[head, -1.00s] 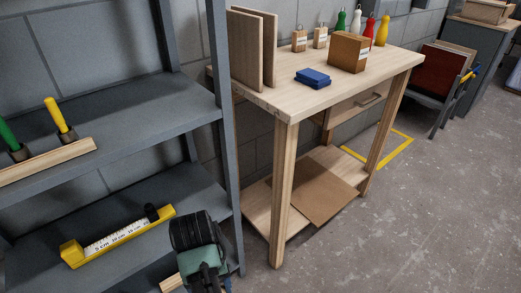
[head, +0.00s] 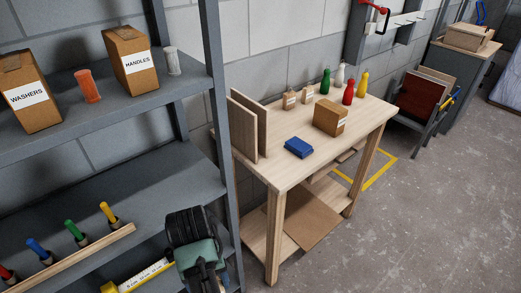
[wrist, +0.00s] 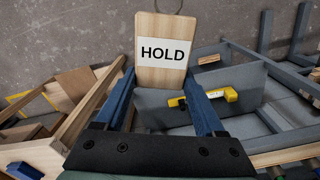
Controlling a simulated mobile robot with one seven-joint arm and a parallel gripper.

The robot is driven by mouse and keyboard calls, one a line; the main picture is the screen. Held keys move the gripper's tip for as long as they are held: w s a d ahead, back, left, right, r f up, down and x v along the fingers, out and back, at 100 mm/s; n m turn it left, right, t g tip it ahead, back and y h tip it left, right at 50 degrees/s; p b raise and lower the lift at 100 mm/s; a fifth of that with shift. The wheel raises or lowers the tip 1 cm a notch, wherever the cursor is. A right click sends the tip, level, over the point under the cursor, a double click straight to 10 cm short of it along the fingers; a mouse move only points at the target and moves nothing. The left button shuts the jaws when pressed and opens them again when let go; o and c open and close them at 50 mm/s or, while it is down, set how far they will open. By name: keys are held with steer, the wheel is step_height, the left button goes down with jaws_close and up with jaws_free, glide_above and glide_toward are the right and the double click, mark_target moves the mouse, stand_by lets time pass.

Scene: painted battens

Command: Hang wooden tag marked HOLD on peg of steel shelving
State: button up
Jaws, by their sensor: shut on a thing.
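The wooden tag marked HOLD (wrist: 160,78) is a pale board with a white label and a wire loop at its top. In the wrist view it stands between the blue fingers of my gripper (wrist: 160,76), which is shut on it. The steel shelving (head: 216,115) is grey and fills the left of the head view; part of it shows at the right of the wrist view. My dark and green wrist is in front of its right post in the head view. The tag is hidden there. I cannot make out a peg in either view.
Boxes labelled WASHERS (head: 30,112) and HANDLES (head: 134,68) stand on the upper shelf. A wooden workbench (head: 268,172) stands right of the shelving. The floor (head: 420,210) at right is clear.

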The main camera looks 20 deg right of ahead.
step_height(320, 180, up, 16)
steer(key=g+p, duration=0.1)
steer(key=p, duration=1.2)
steer(key=shift+w+r+g, duration=0.2)
steer(key=shift+w+g, duration=0.1)
steer(key=shift+w, duration=0.15)
